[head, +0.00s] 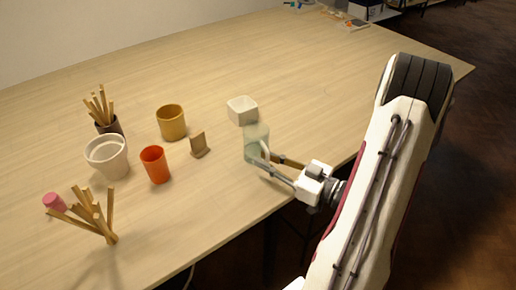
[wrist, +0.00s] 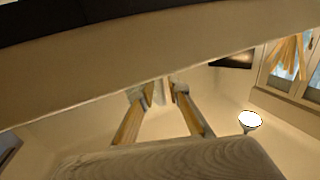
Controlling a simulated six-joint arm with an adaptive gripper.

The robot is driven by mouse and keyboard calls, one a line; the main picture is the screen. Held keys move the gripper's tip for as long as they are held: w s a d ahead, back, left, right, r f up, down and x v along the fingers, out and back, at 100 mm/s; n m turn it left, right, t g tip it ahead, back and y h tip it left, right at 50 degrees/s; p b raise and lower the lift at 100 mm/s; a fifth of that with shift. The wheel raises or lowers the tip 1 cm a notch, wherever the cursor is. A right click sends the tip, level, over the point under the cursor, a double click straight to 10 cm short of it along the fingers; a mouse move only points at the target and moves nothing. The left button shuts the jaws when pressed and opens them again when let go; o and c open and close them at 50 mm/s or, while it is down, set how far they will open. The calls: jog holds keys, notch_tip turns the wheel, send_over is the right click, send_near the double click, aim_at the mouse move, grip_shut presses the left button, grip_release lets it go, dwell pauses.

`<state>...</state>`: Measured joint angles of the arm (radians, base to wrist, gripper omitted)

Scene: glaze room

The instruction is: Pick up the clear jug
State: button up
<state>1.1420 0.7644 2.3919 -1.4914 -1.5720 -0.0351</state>
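The clear jug (head: 256,135) is a pale, see-through vessel with a slightly greenish lower part. It stands upright on the table just in front of a small white square bowl. Its handle side faces my arm. My gripper (head: 262,158) is low over the table at the jug's near right side. Its two fingers look apart, with the pale handle between their tips. In the wrist view, my fingertips (wrist: 158,92) stand on both sides of a pale, see-through piece. I cannot tell whether the pads touch it.
The white bowl (head: 242,110) is close behind the jug. To the left are a brown wooden piece (head: 199,145), an orange cup (head: 155,165), a tan cup (head: 171,122), a white pot (head: 107,155) and stick holders. The table (head: 330,75) is clear behind and to the right.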

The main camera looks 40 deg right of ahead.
grip_shut()
jog(key=shift+r, duration=0.3)
dwell(0.4)
jog(key=shift+r, duration=4.55)
jog(key=shift+r, duration=0.15)
